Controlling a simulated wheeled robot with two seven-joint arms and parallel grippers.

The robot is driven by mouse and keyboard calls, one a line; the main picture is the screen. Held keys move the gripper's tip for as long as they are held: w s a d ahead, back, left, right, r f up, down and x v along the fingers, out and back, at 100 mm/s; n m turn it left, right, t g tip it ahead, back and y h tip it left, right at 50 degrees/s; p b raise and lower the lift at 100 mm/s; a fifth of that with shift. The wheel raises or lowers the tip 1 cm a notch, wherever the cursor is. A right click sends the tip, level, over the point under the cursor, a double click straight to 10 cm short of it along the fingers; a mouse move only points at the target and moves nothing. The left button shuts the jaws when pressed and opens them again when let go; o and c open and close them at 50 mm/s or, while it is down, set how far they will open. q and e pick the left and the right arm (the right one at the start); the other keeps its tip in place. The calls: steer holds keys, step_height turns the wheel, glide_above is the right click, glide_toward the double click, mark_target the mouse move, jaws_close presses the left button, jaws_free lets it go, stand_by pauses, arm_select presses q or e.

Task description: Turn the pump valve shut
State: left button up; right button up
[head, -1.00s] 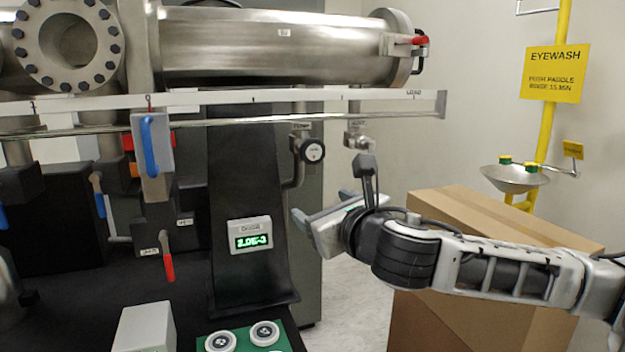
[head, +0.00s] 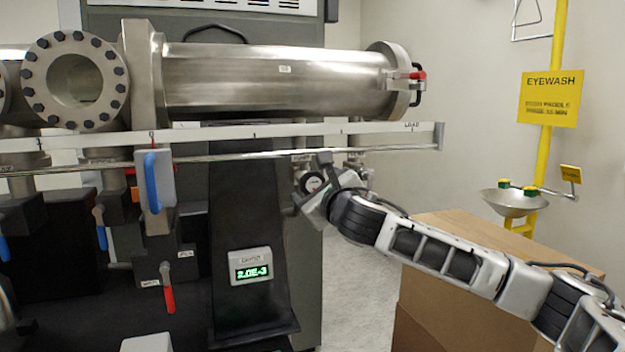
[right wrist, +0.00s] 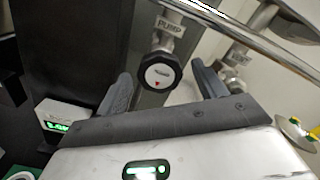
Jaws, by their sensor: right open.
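The pump valve has a round black knob with a white face and a small red mark (right wrist: 160,76), under a PUMP label (right wrist: 169,26) in the right wrist view. In the head view the knob (head: 312,182) shows just behind my right gripper, on the grey pipework below the rail. My right gripper (head: 308,198) is open. In the right wrist view its two dark fingers (right wrist: 161,80) stand apart, one on each side of the knob, with visible gaps. Contact cannot be seen. My left gripper is not in view.
A second valve, labelled VENT (right wrist: 234,74), is close beside the right finger. A metal rail (head: 240,155) runs above the valves. A gauge reading 2.0E-3 (head: 250,268) is lower left. A cardboard box (head: 480,295) stands below my right arm.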

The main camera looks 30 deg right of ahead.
steer(key=shift+x, duration=1.2)
steer(key=c, duration=1)
steer(key=shift+o, duration=0.2)
